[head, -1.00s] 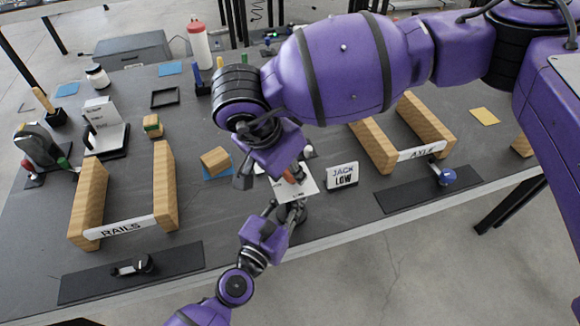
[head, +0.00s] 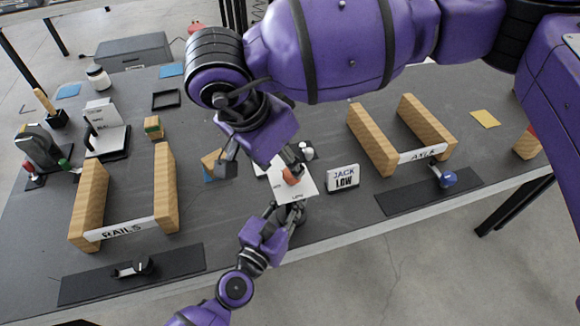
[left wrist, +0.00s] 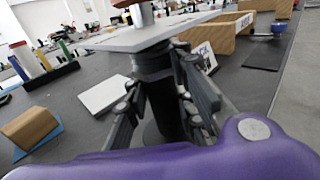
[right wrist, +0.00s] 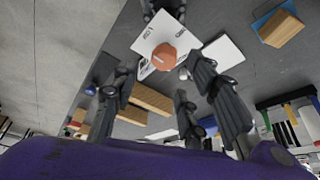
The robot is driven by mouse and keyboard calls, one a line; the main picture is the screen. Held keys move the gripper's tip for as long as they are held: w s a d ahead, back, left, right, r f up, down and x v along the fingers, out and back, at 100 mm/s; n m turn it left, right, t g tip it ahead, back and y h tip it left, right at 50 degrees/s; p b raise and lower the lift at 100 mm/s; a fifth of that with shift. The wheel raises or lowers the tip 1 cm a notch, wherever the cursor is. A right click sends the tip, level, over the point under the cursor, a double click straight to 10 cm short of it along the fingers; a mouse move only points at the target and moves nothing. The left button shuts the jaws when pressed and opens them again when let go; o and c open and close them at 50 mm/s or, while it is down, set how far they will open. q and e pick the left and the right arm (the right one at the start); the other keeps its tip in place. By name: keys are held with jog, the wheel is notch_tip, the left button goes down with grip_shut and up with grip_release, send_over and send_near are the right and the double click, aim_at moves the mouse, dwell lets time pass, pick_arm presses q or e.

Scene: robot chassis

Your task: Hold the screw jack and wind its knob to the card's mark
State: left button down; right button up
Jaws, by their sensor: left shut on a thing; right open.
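The screw jack stands near the table's front edge, with an orange knob (head: 291,177) above a white printed plate (head: 306,185). Its black column (left wrist: 153,90) shows in the left wrist view. My left gripper (head: 287,212) is shut around this column, below the plate. My right gripper (head: 268,166) is open above the jack, its fingers spread. In the right wrist view the knob (right wrist: 164,56) lies ahead of the open fingers, apart from them. The white card (head: 343,178) reads "JACK LOW" and stands right of the jack. The knob's pointing direction is unclear.
Wooden rails (head: 164,185) stand at left and a wooden axle stand (head: 373,140) at right. Dark mats (head: 190,262) lie along the front. A wooden block (head: 211,162) on a blue square is partly behind my right gripper.

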jog(key=v, duration=0.6)
pick_arm(q)
jog(key=c, duration=0.9)
grip_release()
jog(key=shift+s, duration=0.1)
